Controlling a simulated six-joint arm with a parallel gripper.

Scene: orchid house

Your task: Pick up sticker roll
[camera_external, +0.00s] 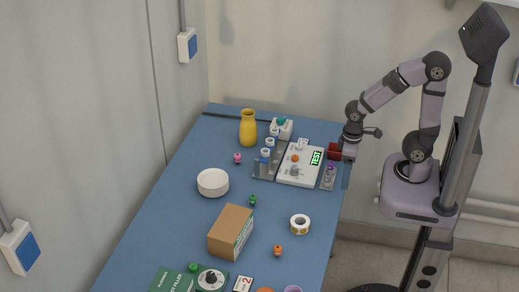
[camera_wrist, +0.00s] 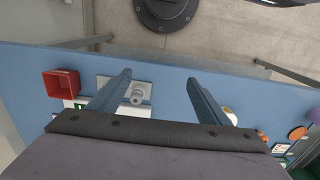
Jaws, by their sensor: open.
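The sticker roll (camera_external: 300,224) is a white ring with a tan centre, lying on the blue table near its right edge in the external view. My gripper (camera_external: 346,158) is low beside the table's far right edge, well behind the roll and apart from it. In the wrist view my gripper (camera_wrist: 159,78) has its two fingers wide apart with nothing held between them. A pale round shape (camera_wrist: 230,115) shows partly behind the right finger; I cannot tell for sure that it is the roll.
A red open box (camera_external: 334,151) is close beside my gripper, also in the wrist view (camera_wrist: 61,84). A white test board (camera_external: 300,165) lies left of it. A cardboard box (camera_external: 231,232) stands left of the roll, and a small orange figure (camera_external: 278,250) in front. A yellow vase (camera_external: 248,128) stands farther back.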

